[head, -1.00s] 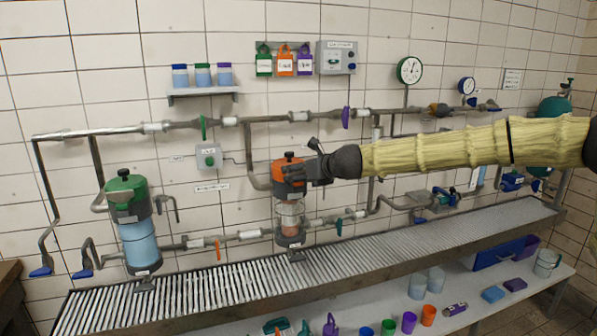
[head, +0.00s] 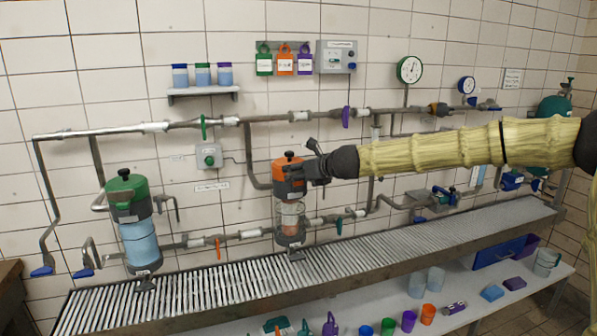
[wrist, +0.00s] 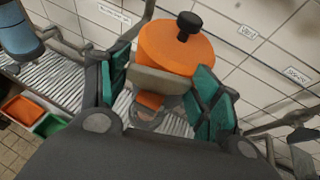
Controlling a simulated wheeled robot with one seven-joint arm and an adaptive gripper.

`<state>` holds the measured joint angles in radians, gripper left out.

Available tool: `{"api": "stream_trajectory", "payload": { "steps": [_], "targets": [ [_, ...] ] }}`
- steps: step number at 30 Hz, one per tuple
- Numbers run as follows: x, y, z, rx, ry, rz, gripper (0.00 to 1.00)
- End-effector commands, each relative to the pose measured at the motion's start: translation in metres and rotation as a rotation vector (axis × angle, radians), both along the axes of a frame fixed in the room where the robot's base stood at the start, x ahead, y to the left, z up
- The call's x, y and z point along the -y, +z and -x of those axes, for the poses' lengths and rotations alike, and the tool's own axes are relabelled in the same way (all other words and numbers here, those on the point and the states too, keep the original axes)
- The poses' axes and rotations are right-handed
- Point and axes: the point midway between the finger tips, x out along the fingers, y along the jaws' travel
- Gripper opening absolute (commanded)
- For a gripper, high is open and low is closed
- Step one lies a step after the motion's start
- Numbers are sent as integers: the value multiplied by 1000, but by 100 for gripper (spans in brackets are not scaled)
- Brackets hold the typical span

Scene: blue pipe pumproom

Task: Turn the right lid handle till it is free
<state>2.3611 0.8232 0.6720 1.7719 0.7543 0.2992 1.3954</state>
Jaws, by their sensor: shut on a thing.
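The right vessel has an orange lid (head: 287,166) with a black knob on top, above a clear body (head: 290,214). In the wrist view the orange lid (wrist: 178,50) fills the space beyond the fingers. Its grey-tan handle (wrist: 160,80) projects towards me between the teal finger pads. My gripper (wrist: 162,88) is shut on this handle. In the head view my gripper (head: 298,175) reaches the lid from the right and covers part of its side. The exact finger contact is partly hidden.
A green-lidded vessel (head: 127,192) stands to the left. Grey pipes with coloured valve levers run along the tiled wall, above and beside the vessels. A slatted metal grating (head: 200,300) lies below. A low shelf (head: 385,308) holds cups and small objects.

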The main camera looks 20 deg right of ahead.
Motion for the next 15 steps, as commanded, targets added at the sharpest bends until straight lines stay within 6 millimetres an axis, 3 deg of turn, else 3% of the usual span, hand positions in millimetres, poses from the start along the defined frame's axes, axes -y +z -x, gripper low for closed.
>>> {"api": "stream_trajectory", "payload": {
  "steps": [15],
  "targets": [
    [3, -1, -1, 0, 118, 1, 40]
  ]
}}
